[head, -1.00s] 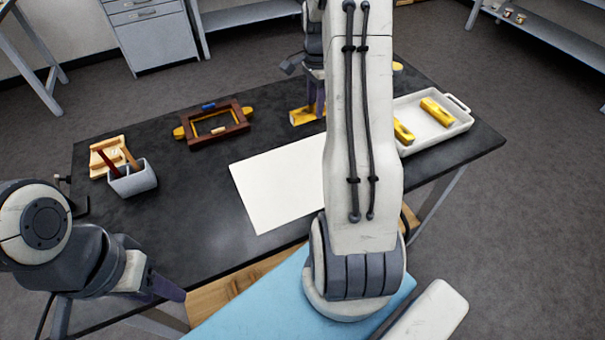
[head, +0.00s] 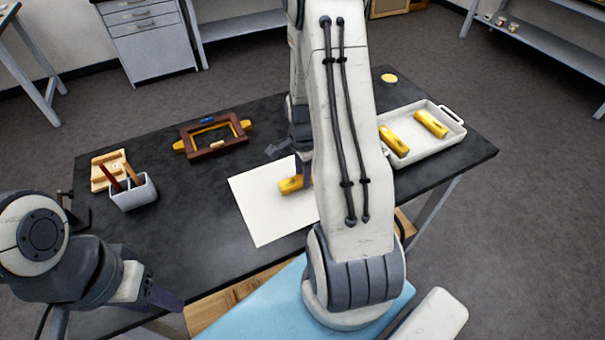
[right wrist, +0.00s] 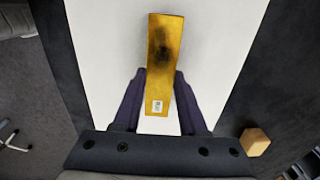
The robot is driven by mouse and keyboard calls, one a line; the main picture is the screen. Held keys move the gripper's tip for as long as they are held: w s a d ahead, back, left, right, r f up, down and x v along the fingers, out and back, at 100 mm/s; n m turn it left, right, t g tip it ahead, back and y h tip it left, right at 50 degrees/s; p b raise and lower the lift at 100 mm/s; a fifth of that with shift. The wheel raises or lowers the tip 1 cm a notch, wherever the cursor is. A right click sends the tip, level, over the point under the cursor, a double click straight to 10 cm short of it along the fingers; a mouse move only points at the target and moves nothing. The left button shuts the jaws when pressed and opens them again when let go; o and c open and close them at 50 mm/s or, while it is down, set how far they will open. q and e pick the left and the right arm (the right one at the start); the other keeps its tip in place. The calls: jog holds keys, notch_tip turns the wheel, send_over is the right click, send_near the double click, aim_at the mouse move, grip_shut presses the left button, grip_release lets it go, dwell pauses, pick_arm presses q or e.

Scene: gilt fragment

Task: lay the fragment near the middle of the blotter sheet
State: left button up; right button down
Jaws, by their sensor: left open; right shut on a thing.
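A gilt fragment (head: 291,185) shows over the white blotter sheet (head: 262,213) in the head view, partly hidden by my right arm. My right gripper (head: 304,182) is shut on it. In the right wrist view the gold fragment (right wrist: 163,55) has a dark smudge and a small white label. It sits between the two fingers of my right gripper (right wrist: 160,88), with the white sheet (right wrist: 105,40) behind it. I cannot tell whether it touches the sheet. My left gripper (head: 165,297) is open and empty near the table's front left edge.
A white tray (head: 455,132) with two gold pieces (head: 431,124) stands at the right. A brown frame (head: 213,137) lies behind the sheet. A grey cup (head: 134,194) with tools and a wooden rack (head: 104,172) stand at the left. A yellow disc (head: 389,78) lies at the back.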

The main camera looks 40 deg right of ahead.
jog(key=shift+f, duration=0.25)
jog(key=shift+f, duration=0.2)
jog(key=shift+c, duration=2.3)
grip_release()
jog(key=shift+r, duration=0.1)
